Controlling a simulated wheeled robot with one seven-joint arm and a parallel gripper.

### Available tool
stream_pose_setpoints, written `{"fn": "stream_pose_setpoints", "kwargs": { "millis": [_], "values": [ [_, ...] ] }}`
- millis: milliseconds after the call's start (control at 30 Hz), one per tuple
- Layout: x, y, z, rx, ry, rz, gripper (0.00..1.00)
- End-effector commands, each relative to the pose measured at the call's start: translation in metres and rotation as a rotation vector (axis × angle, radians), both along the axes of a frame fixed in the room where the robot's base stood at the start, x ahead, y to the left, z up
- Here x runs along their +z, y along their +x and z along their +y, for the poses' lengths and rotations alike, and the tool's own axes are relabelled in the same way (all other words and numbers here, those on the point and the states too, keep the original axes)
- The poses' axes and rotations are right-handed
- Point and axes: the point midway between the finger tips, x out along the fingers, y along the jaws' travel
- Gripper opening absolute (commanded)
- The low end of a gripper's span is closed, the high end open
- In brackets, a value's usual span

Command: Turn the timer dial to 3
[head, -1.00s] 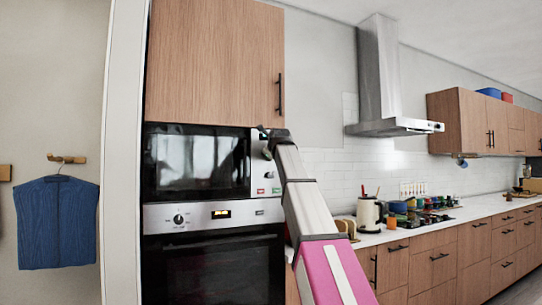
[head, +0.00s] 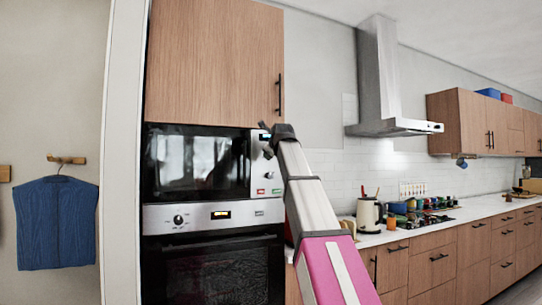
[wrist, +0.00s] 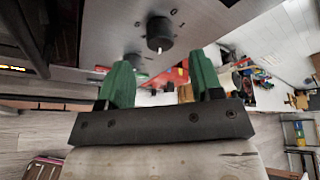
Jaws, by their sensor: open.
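The dark round dial (wrist: 160,28) with a white mark sits on the grey panel in the wrist view. In the head view it is a small dark knob (head: 268,152) on the microwave's right-hand control panel, beside my arm. In the head view my gripper (head: 264,126) is near the panel's top, partly hidden by my wrist.
The black-fronted microwave (head: 195,163) is built in above an oven (head: 215,270), which has its own knob (head: 179,220) and lit display. A wooden cupboard (head: 215,60) is above. At right, a counter (head: 400,233) holds a kettle (head: 368,214) and several small items.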

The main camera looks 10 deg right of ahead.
Motion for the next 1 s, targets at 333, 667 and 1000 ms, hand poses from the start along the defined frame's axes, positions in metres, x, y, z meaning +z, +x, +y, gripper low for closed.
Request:
{"fn": "stream_pose_setpoints", "kwargs": {
  "millis": [333,667,1000],
  "values": [
    [0.015,-0.053,-0.004,0.001,0.0,0.001,0.6],
    [0.019,-0.061,-0.004,0.001,0.0,0.001,0.6],
    [0.017,-0.06,-0.004,0.001,-0.002,0.002,0.6]
  ]
}}
